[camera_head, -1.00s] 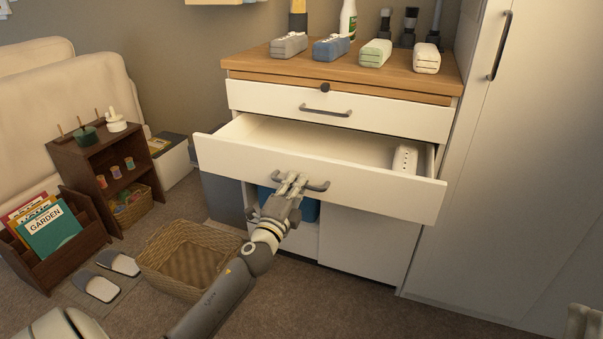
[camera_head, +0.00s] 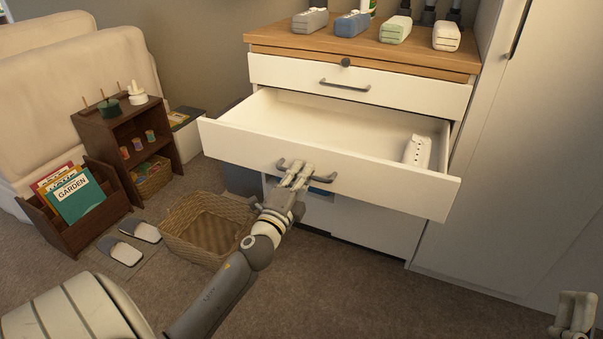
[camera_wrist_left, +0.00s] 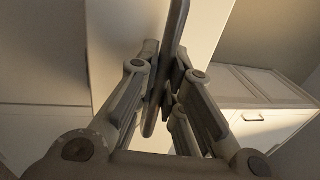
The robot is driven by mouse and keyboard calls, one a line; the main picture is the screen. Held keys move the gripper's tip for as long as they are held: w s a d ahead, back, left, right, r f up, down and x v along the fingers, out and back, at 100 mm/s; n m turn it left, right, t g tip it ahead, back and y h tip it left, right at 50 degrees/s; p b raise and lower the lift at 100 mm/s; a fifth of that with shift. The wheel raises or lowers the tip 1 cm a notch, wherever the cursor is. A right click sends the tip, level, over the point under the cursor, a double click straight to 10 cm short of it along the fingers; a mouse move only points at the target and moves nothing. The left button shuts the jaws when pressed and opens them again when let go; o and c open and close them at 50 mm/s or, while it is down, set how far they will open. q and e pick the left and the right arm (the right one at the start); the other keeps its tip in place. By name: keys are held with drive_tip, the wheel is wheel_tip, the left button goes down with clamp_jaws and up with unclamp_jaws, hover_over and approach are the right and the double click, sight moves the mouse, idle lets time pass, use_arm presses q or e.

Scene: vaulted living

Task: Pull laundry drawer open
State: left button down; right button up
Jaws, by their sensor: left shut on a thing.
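The laundry drawer (camera_head: 330,165) is the wide white second drawer of the cabinet, and it stands pulled well out. Its dark bar handle (camera_head: 321,178) is on the front face. In the left wrist view the handle (camera_wrist_left: 178,25) runs up between the fingers, beside the pale drawer front (camera_wrist_left: 120,25). A white object (camera_head: 417,151) lies inside at the drawer's right end. My right gripper (camera_head: 574,314) shows only partly at the lower right corner, away from the drawer; its opening is unclear.
The shut upper drawer (camera_head: 360,92) and wooden top (camera_head: 350,50) are above. A wicker basket (camera_head: 190,222) stands on the floor left of my left arm, near slippers (camera_head: 130,240) and a dark shelf (camera_head: 115,130). A tall pale cabinet (camera_head: 510,150) stands right. Carpet in front is clear.

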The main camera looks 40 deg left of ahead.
use_arm(q)
drive_tip(key=c, duration=1.5)
unclamp_jaws()
drive_tip(key=shift+c, duration=0.2)
drive_tip(key=v, duration=1.2)
